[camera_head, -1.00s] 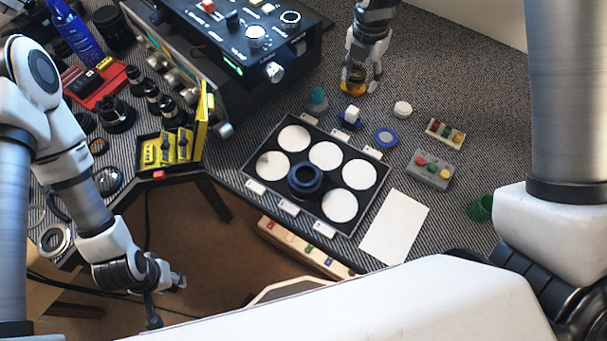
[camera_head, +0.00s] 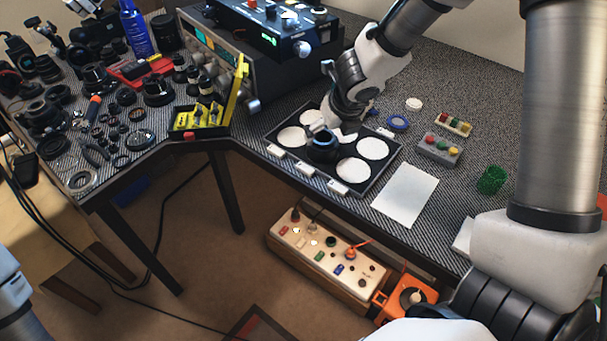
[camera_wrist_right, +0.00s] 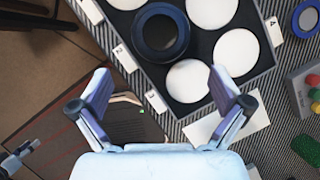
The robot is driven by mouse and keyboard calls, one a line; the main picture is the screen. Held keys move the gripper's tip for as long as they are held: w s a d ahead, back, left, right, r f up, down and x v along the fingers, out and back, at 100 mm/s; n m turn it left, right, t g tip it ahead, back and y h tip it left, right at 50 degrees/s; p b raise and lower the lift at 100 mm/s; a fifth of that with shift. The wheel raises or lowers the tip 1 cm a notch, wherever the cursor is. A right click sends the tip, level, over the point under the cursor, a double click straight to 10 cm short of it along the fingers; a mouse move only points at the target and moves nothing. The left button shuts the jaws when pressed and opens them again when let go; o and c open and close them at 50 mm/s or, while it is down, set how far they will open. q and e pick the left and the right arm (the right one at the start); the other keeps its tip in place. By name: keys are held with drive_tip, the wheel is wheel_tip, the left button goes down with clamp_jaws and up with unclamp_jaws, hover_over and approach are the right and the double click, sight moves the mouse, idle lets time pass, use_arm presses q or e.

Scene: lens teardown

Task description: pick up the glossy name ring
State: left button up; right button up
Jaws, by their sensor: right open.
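A dark, round lens part (camera_head: 322,148) stands on the black tray (camera_head: 268,137); in the right wrist view it (camera_wrist_right: 160,33) shows a ring-shaped rim around a dark opening. I cannot tell a separate glossy name ring apart from this rim. My right gripper (camera_head: 326,116) is above the tray, close to the lens part. In the right wrist view its fingers (camera_wrist_right: 162,88) are spread with nothing between them, and the lens part lies beyond their tips. My left gripper is out of the head view; only a piece of the left arm shows at lower left.
The tray has several white round pads (camera_head: 354,171) and label tabs. A white sheet (camera_head: 405,195), a blue ring (camera_head: 398,123) and a grey button block (camera_head: 438,149) lie to its right. A yellow case (camera_head: 203,118) and black equipment (camera_head: 262,45) stand behind left.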

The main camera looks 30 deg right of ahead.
sight(329, 136)
drive_tip(key=w+f, duration=0.1)
drive_tip(key=d+f+b, duration=0.1)
drive_tip(key=w+f, duration=0.1)
drive_tip(key=f, duration=0.1)
drive_tip(key=shift+w+d, duration=0.15)
drive_tip(key=shift+w, duration=0.15)
drive_tip(key=shift+a+f+b, duration=0.15)
drive_tip(key=shift+a+b, duration=0.05)
drive_tip(key=shift+b, duration=0.1)
drive_tip(key=b+x, duration=0.1)
drive_tip(key=x, duration=0.3)
drive_tip(key=shift+w+a+b, duration=0.15)
drive_tip(key=shift+a+b, duration=0.05)
drive_tip(key=shift+b, duration=0.15)
drive_tip(key=shift+w+d+f, duration=0.1)
drive_tip(key=shift+w, duration=0.05)
drive_tip(key=shift+r, duration=0.25)
drive_tip(key=shift+c, duration=1.3)
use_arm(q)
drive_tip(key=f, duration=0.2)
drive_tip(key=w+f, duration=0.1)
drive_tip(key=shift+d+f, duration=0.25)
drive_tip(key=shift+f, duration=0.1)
use_arm(e)
drive_tip(key=c, duration=0.7)
